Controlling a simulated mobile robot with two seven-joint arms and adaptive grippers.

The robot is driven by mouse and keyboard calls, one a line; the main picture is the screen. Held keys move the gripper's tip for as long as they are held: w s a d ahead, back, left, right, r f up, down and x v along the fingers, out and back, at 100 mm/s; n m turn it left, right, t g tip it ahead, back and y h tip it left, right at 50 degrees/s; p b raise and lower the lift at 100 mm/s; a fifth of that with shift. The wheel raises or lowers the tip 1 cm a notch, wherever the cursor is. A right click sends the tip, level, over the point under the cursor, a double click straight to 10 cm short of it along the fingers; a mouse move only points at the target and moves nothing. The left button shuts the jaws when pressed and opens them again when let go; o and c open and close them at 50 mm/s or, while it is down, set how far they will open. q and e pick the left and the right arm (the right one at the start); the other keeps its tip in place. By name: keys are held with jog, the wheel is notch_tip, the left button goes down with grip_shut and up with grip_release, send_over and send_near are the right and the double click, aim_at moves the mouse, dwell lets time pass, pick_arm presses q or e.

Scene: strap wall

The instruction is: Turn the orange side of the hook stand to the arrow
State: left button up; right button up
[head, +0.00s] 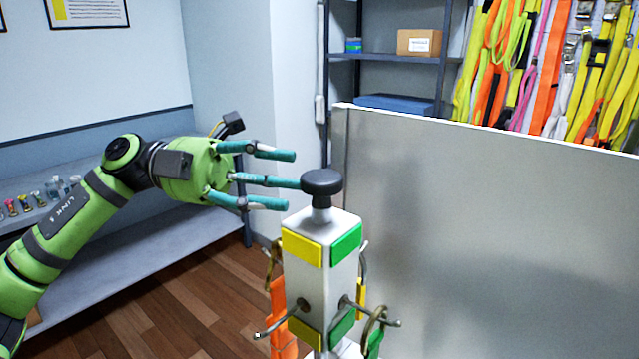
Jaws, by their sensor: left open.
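The hook stand (318,262) is a light grey square post at lower centre with a black round knob (321,182) on top. Its left visible face has yellow panels (301,249), and its right visible face has green panels (346,244). No orange panel shows on the visible faces, and no arrow is in view. Metal hooks stick out; an orange strap (278,300) hangs at the left. My left gripper (284,179) is open with teal fingers spread, left of the knob. Its middle fingertip meets the knob's left edge in the picture; I cannot tell whether they touch.
A grey metal panel (480,230) stands right of and behind the post. Colourful straps (545,70) hang on the wall at upper right. A shelf with a cardboard box (419,42) is behind. A grey bench (130,250) with small items runs along the left wall.

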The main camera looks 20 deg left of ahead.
pick_arm(q)
jog(key=a, duration=0.3)
jog(key=shift+s+a, duration=0.2)
jog(key=shift+a, duration=0.15)
